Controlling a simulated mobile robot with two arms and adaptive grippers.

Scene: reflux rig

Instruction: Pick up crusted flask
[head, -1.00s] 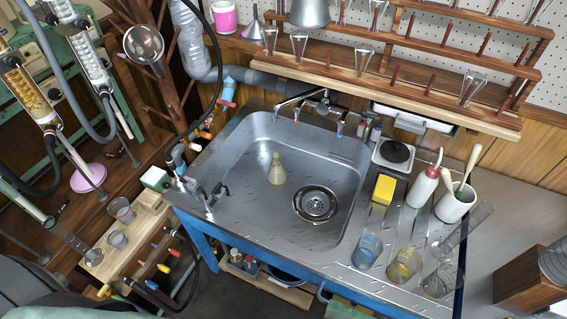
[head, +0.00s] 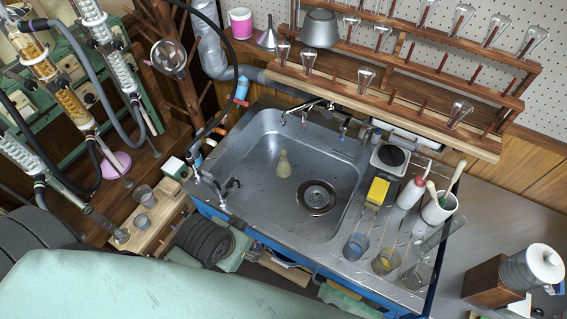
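A small conical flask (head: 283,167) with a yellowish, cloudy look is in the basin of the steel sink (head: 240,190), left of and above the drain (head: 317,197). It is probably the crusted flask, though the crust is too small to make out. Nothing touches the flask, and no gripper is near it. Neither of my grippers can be seen. A pale green surface and dark ribbed parts at the lower left look like parts of my own body.
Beakers (head: 356,246), a yellow sponge (head: 377,190), a wash bottle (head: 411,192) and a brush cup (head: 439,207) stand right of the basin. Taps (head: 325,108) rise at its back edge. A wooden rack (head: 400,95) with glassware hangs behind. Glass columns (head: 75,105) stand at left.

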